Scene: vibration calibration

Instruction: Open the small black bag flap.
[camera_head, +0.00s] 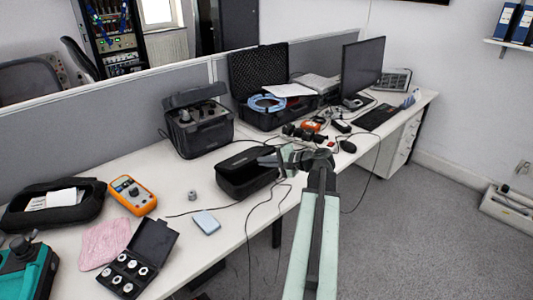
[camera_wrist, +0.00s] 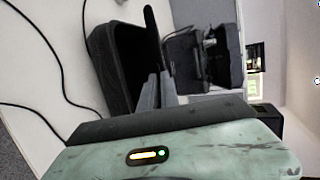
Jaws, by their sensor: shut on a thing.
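The small black bag (camera_head: 232,190) lies near the front edge of the desk, with its dark inside partly showing. Its flap (camera_head: 243,158) is raised along the far side. My gripper (camera_head: 270,159) reaches in from the right and is shut on the flap's right end. In the wrist view the bag (camera_wrist: 112,70) is left of the fingers. The flap (camera_wrist: 152,30) shows there as a thin dark edge rising from the gripper (camera_wrist: 157,90). The exact grip on the flap is partly hidden between the fingers.
A black case (camera_head: 200,135) stands behind the bag, and a large open case (camera_head: 262,85) is further back. Cables run beside the bag and over the desk edge. A grey knob (camera_head: 192,196), a small pale-blue box (camera_head: 206,222) and an orange multimeter (camera_head: 133,194) lie to the left.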

